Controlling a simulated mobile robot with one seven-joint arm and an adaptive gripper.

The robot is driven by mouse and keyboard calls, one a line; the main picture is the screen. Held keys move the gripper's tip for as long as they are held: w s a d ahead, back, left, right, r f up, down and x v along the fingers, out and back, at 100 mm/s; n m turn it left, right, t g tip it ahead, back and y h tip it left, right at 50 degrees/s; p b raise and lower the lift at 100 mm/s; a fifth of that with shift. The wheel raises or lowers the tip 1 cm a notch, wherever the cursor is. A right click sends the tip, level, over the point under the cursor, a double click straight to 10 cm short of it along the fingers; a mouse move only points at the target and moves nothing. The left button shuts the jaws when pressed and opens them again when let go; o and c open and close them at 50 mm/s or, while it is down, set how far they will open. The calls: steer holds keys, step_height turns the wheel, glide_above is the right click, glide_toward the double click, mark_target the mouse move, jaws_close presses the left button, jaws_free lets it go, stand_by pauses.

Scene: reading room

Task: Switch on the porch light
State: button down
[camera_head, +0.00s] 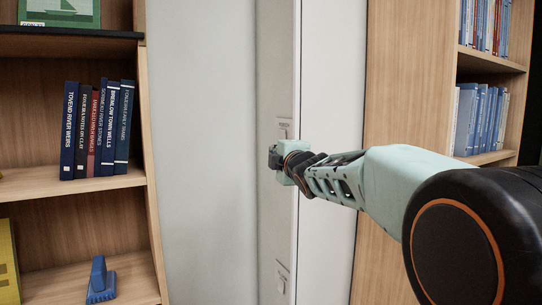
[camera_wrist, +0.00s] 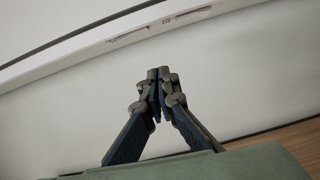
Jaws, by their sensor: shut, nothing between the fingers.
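Two small light switch plates sit one above the other on the narrow pale wall strip in the head view. The upper plate (camera_head: 284,128) shows just above my gripper (camera_head: 274,157), which partly covers that area. The lower plate (camera_head: 281,276) is well below it. Their labels are too small to read, so I cannot tell which is the porch light. In the wrist view my gripper (camera_wrist: 158,74) is shut and empty, fingertips together. Two plate-like marks (camera_wrist: 128,36) (camera_wrist: 190,14) lie on the pale strip beyond the fingertips. Contact with a switch cannot be told.
A wooden bookshelf with several upright books (camera_head: 96,130) and a blue object (camera_head: 101,280) stands on the left. Another wooden bookcase (camera_head: 405,90) stands on the right, close to my arm. Bare pale wall (camera_head: 205,150) lies left of my gripper.

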steer(key=v, duration=0.4)
steer(key=shift+s+f+b, duration=0.1)
steer(key=shift+b, duration=0.25)
